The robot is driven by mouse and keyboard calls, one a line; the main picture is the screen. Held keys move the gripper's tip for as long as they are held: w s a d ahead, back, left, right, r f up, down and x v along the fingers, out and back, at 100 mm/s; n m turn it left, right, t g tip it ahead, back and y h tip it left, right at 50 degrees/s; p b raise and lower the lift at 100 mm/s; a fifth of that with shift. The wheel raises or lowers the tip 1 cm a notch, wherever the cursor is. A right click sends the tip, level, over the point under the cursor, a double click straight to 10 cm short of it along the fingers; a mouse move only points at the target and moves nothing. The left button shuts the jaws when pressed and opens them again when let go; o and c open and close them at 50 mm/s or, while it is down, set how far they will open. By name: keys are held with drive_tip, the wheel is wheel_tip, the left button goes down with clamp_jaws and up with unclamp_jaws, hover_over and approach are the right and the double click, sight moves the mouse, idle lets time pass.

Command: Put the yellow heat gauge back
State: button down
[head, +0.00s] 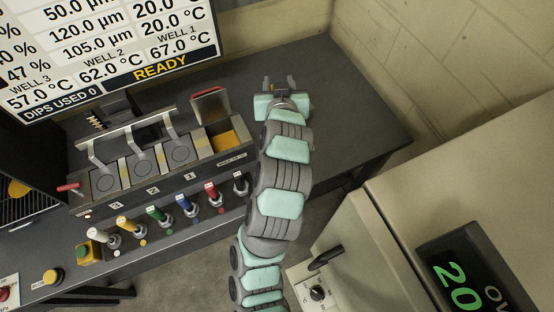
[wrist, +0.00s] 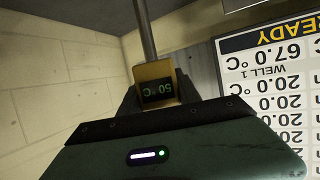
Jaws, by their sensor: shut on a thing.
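My gripper (head: 279,80) is out over the bare dark bench top, to the right of the row of wells. In the wrist view its dark jaws (wrist: 187,88) are shut on the yellow heat gauge (wrist: 153,70). The gauge has a yellow body with a small dark display showing green digits, upside down, that look like 50 °C. A grey metal rod (wrist: 146,28) runs from the body to the top of the picture. In the head view I cannot make out the gauge; the gripper and wrist hide it.
A row of wells (head: 160,160) stands left of my arm; the rightmost is open, yellow inside, its red-edged lid (head: 210,105) raised. A large readout (head: 110,50) hangs behind. A beige oven (head: 400,240) is at right.

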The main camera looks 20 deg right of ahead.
wheel_tip(320, 180, down, 20)
drive_tip(key=b, duration=0.2)
drive_tip(key=shift+s+d, duration=0.15)
drive_tip(key=shift+d, duration=0.15)
drive_tip(key=shift+f, duration=0.1)
drive_tip(key=c, duration=0.9)
unclamp_jaws()
drive_tip(key=shift+o, duration=0.2)
